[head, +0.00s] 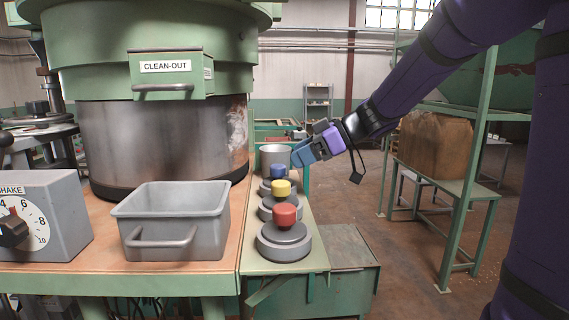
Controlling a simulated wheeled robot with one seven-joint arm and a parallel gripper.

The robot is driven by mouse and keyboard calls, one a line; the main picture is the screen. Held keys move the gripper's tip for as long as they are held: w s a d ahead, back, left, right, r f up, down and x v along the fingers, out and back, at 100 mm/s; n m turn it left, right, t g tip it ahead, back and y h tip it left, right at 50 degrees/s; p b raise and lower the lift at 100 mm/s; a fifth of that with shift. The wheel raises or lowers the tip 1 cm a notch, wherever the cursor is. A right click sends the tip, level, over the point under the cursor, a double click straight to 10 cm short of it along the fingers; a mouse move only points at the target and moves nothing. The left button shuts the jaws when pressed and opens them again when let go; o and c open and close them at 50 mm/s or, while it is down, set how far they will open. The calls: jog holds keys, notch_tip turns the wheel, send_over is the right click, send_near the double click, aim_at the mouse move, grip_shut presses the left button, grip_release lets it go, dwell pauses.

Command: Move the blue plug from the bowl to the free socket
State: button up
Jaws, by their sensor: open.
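A small blue plug (278,171) shows behind the yellow plug, just in front of a grey round bowl (270,153). It seems to stand upright on a grey round base (265,187), partly hidden by the yellow plug. A yellow plug (281,187) and a red plug (285,215) stand on similar grey round bases nearer to me. I cannot see inside the bowl or make out a free socket. My gripper (299,156) is open, with blue fingers pointing left at the bowl's right side, above and right of the blue plug. Whether it touches the bowl is unclear.
The row stands on a narrow green shelf (256,262) right of the wooden bench. A grey handled bin (172,213), a SHAKE dial box (48,215) and a large green-and-steel hopper (160,140) are to the left. A green rack with a cardboard box (435,146) stands right.

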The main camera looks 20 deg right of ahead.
jog(key=v, duration=0.5)
jog(key=s+a+f+m+h, duration=0.1)
jog(key=s+m+h, duration=0.4)
jog(key=s, duration=0.7)
jog(key=s+f+m+h, duration=0.4)
jog(key=s+m, duration=0.3)
jog(key=s, duration=0.5)
jog(key=shift+s+a+f+g+h, duration=0.2)
jog(key=shift+a+g+h, duration=0.2)
jog(key=shift+h, duration=0.4)
